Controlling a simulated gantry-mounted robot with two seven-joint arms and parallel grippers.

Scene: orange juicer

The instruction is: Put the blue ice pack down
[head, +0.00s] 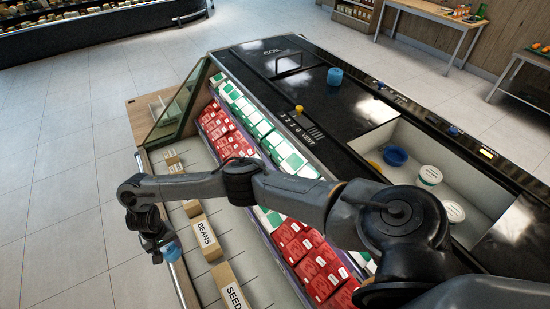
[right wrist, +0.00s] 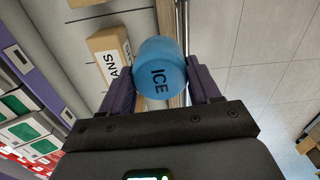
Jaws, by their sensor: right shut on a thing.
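The blue ice pack (right wrist: 160,80) is a short cylinder marked ICE. In the right wrist view it sits between the two purple fingers of my right gripper (right wrist: 158,68), which is shut on it. In the head view, my right gripper (head: 158,244) hangs at the lower left, with the ice pack (head: 172,251) at its tip. The pack appears held by the outer edge of the low shelf, beside the BEANS box; its height above the shelf is hard to tell. My left gripper is not in view.
The shelf holds cardboard boxes marked BEANS (head: 205,237) and SEED (head: 233,291). Red cartons (head: 297,243) and green-and-white cartons stand in rows behind. Another blue cylinder (head: 335,76) stands on the black counter top (head: 255,75). Open floor lies left of the shelf.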

